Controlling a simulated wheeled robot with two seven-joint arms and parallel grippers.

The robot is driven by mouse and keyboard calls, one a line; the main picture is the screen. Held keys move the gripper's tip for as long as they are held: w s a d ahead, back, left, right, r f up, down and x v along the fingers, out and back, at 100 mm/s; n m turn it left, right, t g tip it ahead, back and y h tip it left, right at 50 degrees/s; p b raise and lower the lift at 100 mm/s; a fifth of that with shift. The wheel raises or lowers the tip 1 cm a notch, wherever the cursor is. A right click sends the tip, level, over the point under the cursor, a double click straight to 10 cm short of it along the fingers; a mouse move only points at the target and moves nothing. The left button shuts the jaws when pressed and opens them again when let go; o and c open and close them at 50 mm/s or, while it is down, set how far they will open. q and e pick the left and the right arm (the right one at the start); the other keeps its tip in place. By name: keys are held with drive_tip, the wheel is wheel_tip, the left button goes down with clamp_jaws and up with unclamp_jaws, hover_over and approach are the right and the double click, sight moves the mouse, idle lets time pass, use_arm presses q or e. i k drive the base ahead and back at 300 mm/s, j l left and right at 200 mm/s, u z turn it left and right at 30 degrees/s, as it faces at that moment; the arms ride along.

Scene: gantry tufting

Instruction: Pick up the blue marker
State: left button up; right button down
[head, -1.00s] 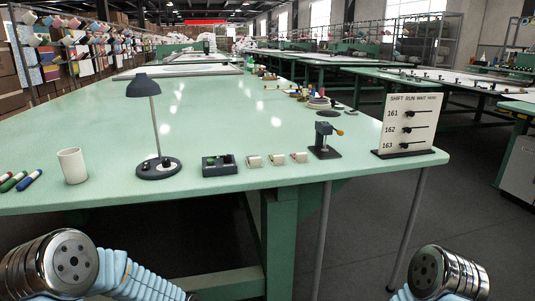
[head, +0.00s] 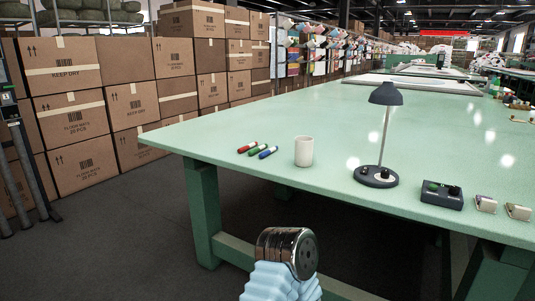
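The blue marker (head: 268,152) lies on the green table near its front left edge in the head view. It is the rightmost of three markers, beside a green marker (head: 258,149) and a red marker (head: 247,147). A white cup (head: 304,151) stands just to the right of them. A chrome and light blue part of one of my arms shows at the bottom, below the table edge and apart from the markers. Neither gripper's fingers are in view.
The green table (head: 350,120) also bears a dark desk lamp (head: 377,177), a dark switch box (head: 441,194) and small pale blocks (head: 485,204) to the right. Stacked cardboard boxes (head: 85,115) stand at the left. The tabletop behind the markers is clear, and dark floor lies left of the table.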

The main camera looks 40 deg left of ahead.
sight(265, 153)
drive_tip(key=u, duration=1.45)
